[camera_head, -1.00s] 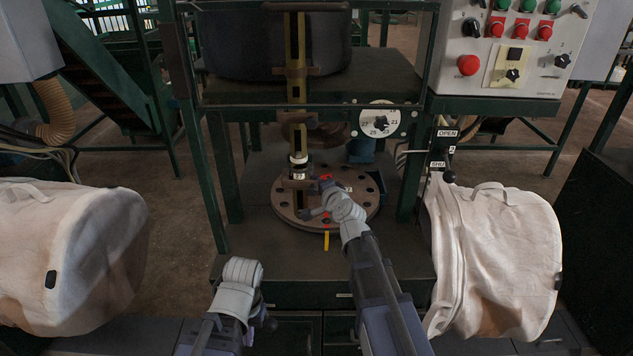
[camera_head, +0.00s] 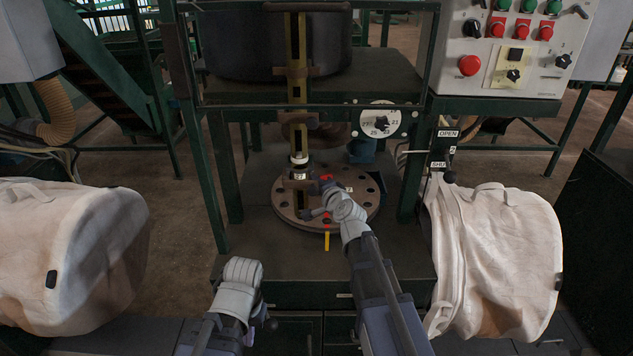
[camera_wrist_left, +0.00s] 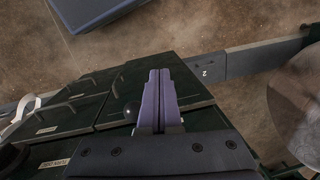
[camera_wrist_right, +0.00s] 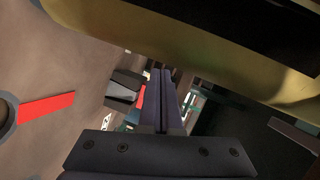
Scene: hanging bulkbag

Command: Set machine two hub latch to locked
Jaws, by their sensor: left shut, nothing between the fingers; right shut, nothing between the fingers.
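A round hub disc (camera_head: 369,208) with holes around its rim lies flat on the machine's lower deck, below an upright brass-coloured column (camera_head: 296,70). A red piece (camera_head: 326,178) is by the column's foot. A red strip (camera_wrist_right: 46,108) lies on a brown surface in the right wrist view. My right gripper (camera_wrist_right: 160,74) is shut and empty, low over the disc beside the column foot. A dark block (camera_wrist_right: 124,90) shows just left of its fingertips; contact is unclear. My left gripper (camera_wrist_left: 160,74) is shut and empty, low in front of the machine. The latch's setting is unclear.
White cloth bags stand left (camera_head: 70,255) and right (camera_head: 500,255). A control panel (camera_head: 515,45) is at upper right, with OPEN and SHUT labels below. A numbered dial (camera_head: 379,120) is behind the disc. Green frame posts (camera_head: 203,150) flank the deck. A yellow tag (camera_head: 327,241) hangs in front.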

